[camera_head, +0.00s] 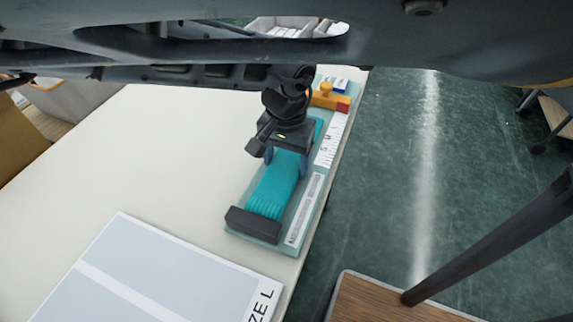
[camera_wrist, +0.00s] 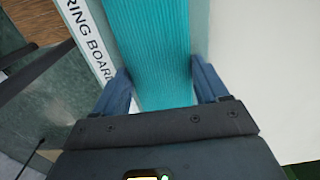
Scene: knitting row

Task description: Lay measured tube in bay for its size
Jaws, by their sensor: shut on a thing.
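A ribbed teal knitted tube (camera_head: 274,190) lies lengthwise along the pale green measuring board (camera_head: 296,243), with its near end at the board's dark end block (camera_head: 253,225). My gripper (camera_head: 285,163) reaches down over the tube from above, with one blue finger on each side, shut on it. In the wrist view, the tube (camera_wrist: 150,45) runs between the two fingers. Whether it touches the board under my gripper I cannot tell. A grey bay panel (camera_head: 165,268) with lettering ending in "ZE L" lies at the front of the table, partly cut off.
A yellow-orange slider (camera_head: 328,97) with a red part sits at the board's far end, beside a size scale (camera_head: 330,140). The board lies along the right edge of the cream table (camera_head: 140,160). A wooden-topped surface (camera_head: 375,300) stands at lower right.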

